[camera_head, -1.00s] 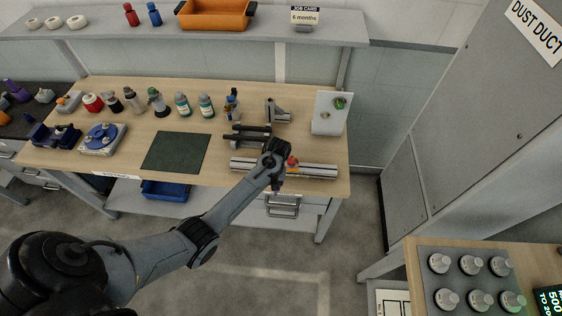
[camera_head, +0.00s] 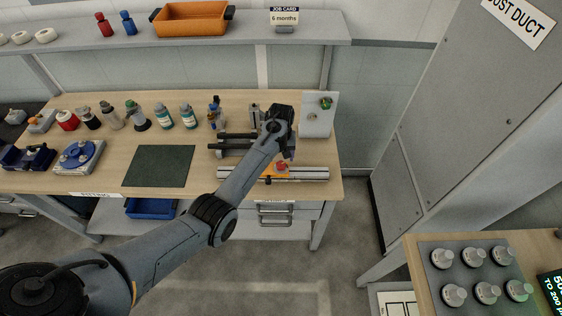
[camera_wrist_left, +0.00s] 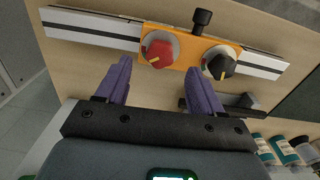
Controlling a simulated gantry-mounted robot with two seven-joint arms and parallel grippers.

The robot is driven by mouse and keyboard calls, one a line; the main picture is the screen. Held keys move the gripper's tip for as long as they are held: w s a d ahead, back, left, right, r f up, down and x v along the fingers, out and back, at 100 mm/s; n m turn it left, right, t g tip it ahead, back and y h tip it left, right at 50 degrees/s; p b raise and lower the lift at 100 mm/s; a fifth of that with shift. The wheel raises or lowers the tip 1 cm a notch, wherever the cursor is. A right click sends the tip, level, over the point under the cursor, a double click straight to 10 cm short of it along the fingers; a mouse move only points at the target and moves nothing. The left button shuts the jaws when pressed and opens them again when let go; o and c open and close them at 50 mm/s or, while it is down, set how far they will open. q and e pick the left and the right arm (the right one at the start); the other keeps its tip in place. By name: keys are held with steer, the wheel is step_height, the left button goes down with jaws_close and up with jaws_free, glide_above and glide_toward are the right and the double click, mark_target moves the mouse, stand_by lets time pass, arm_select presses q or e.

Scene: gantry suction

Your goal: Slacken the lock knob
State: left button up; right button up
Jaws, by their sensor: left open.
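A slim metal rail (camera_head: 315,173) lies along the bench's front edge and carries an orange carriage (camera_wrist_left: 187,52). On the carriage are a red knob (camera_wrist_left: 160,48) and a black knob (camera_wrist_left: 218,62), each with a pale pointer mark. A smaller black knob (camera_wrist_left: 202,18) sticks out from the carriage's edge. I cannot tell which one is the lock knob. The red knob also shows in the head view (camera_head: 282,167). My left gripper (camera_wrist_left: 158,78) is open and empty, its purple fingers apart and short of the knobs. My right gripper is not in view.
A black clamp-like fixture (camera_head: 235,148) lies behind the rail. A white upright panel (camera_head: 320,115) stands at the bench's right end. A dark green mat (camera_head: 160,165) and several bottles are to the left. Another bench with grey dials (camera_head: 473,257) stands at lower right.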

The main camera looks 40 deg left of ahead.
mark_target(281, 164)
arm_select(q)
steer(key=shift+f, duration=1.95)
steer(key=c, duration=1.1)
steer(key=shift+o, duration=0.2)
